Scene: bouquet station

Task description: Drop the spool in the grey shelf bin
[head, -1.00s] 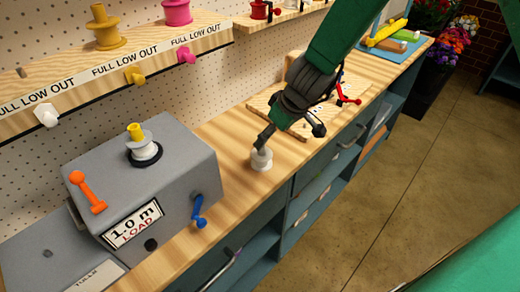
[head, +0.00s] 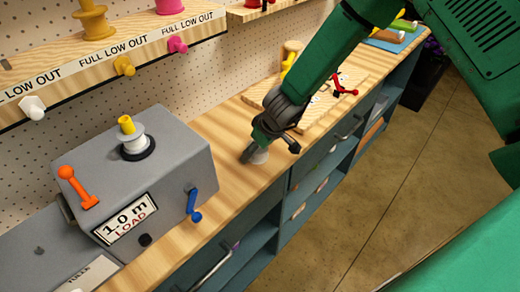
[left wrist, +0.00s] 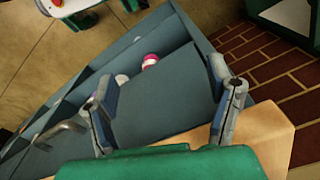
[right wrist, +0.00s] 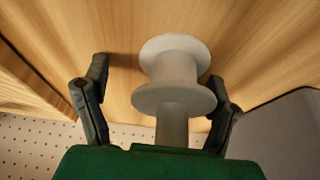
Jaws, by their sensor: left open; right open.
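A pale grey-white spool (head: 260,157) stands upright on the wooden bench, right of the grey machine, partly hidden by my right gripper (head: 268,144). In the right wrist view the spool (right wrist: 172,97) stands between the two spread fingers, with visible gaps; the gripper is open and not holding it. My left gripper (left wrist: 162,96) is open and empty in the left wrist view, over blue-grey shelving. I cannot tell which compartment is the grey shelf bin.
A spool rack (head: 150,50) hangs behind. Blue-grey shelves (head: 268,232) lie under the bench. Pink and white items (left wrist: 150,61) lie in the shelving.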

